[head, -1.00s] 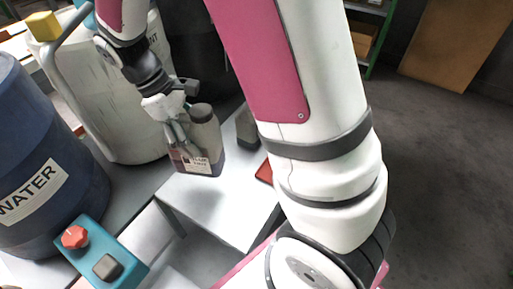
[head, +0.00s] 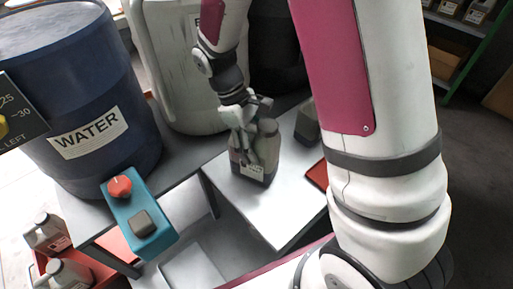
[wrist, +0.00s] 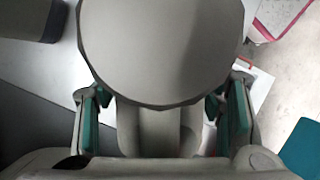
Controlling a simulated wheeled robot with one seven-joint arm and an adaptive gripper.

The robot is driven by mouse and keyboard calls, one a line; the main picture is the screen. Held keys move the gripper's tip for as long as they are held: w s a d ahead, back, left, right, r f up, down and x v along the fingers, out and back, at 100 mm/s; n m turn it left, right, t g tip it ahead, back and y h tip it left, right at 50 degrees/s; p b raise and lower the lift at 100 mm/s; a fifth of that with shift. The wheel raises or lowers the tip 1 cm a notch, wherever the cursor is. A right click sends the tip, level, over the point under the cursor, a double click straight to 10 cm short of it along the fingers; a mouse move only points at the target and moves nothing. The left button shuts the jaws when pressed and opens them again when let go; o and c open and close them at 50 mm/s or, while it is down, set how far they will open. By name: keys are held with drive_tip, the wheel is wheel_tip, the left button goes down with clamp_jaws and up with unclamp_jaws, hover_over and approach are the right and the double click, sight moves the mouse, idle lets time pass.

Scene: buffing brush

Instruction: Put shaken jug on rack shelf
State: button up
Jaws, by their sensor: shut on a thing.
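The jug (head: 255,160) is grey and translucent, with darker liquid low inside and a pale label. In the head view it is at or just above the white table top; I cannot tell whether it touches. My gripper (head: 243,112) is shut on its upper part from above. In the wrist view the jug's round grey top (wrist: 163,45) fills the upper middle, and the teal finger pads of my gripper (wrist: 162,125) stand on either side of its handle. A green-framed rack (head: 465,50) holds several labelled jugs on a shelf at the upper right.
The white table (head: 270,218) has bare room in front of the jug. A grey container (head: 307,122) and a red tray (head: 317,176) lie to its right. A blue WATER barrel (head: 85,100), white drum (head: 185,70) and teal control box (head: 140,215) stand left.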

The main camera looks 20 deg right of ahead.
drive_tip(key=shift+f, duration=0.3)
drive_tip(key=o, duration=1.7)
drive_tip(key=shift+p+v, duration=1.7)
drive_tip(key=shift+v, duration=2.3)
drive_tip(key=s+r, duration=0.2)
drive_tip(key=s+d+r+m, duration=0.1)
drive_tip(key=s+r, duration=0.1)
drive_tip(key=r, duration=0.1)
drive_tip(key=s+r+m+t+y, duration=0.1)
drive_tip(key=r, duration=0.2)
drive_tip(key=shift+s+d+r, duration=0.25)
drive_tip(key=shift+s+d, duration=0.05)
drive_tip(key=shift+s, duration=0.1)
drive_tip(key=s+r+m+t+y, duration=0.1)
drive_tip(key=s+r+m, duration=0.2)
drive_tip(key=s, duration=0.8)
drive_tip(key=s+r+m+t+y, duration=0.1)
drive_tip(key=s+r+m, duration=0.2)
drive_tip(key=s, duration=0.8)
drive_tip(key=shift+d+r+t, duration=0.25)
drive_tip(key=shift+r+t, duration=0.05)
drive_tip(key=shift+r, duration=0.25)
